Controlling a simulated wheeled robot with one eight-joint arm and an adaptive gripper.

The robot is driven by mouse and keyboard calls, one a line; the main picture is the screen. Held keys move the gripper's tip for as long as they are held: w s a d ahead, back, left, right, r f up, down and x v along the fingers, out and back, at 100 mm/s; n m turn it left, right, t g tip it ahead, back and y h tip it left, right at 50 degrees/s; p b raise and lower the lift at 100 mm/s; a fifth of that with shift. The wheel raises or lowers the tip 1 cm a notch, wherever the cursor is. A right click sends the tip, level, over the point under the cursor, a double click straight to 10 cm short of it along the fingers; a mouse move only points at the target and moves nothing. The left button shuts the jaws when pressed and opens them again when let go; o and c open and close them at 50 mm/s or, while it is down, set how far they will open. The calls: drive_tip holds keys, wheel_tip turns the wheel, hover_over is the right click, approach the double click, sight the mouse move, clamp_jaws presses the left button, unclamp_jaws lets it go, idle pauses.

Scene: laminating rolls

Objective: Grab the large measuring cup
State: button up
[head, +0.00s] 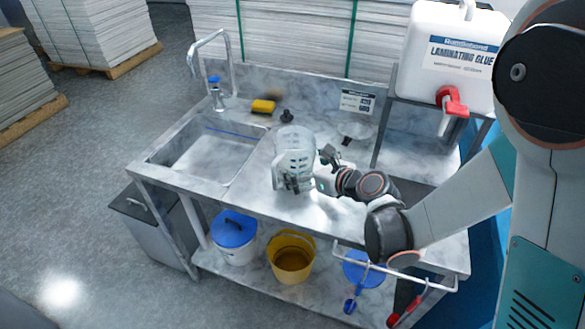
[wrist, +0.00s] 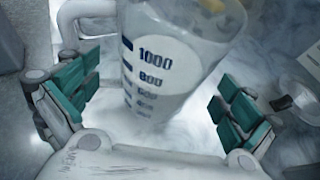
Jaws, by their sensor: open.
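The large measuring cup (head: 294,143) is clear with dark markings and stands on the metal worktop, right of the sink. In the wrist view the cup (wrist: 172,62) shows its scale, with 1000 at the top. My gripper (head: 303,174) is at the cup's near side in the head view and partly covers its lower part. In the wrist view my gripper (wrist: 152,95) is open, with one teal-padded finger on each side of the cup. A gap shows between each finger and the cup. The cup's base is partly hidden.
A sink (head: 205,152) with a tap (head: 213,75) lies left. A yellow sponge (head: 263,106) and a small dark object (head: 286,116) are behind the cup. A glue container (head: 455,60) stands on a raised shelf at right. A yellow bucket (head: 291,258) is below.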

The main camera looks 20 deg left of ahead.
drive_tip(key=b+x, duration=0.1)
drive_tip(key=x, duration=0.3)
drive_tip(key=shift+w+d+f, duration=0.1)
drive_tip(key=shift+d+f, duration=0.05)
drive_tip(key=shift+f, duration=0.05)
drive_tip(key=shift+w+a+b, duration=0.2)
drive_tip(key=shift+a+b, duration=0.05)
drive_tip(key=shift+b, duration=0.05)
drive_tip(key=c, duration=1.6)
drive_tip(key=shift+r, duration=0.1)
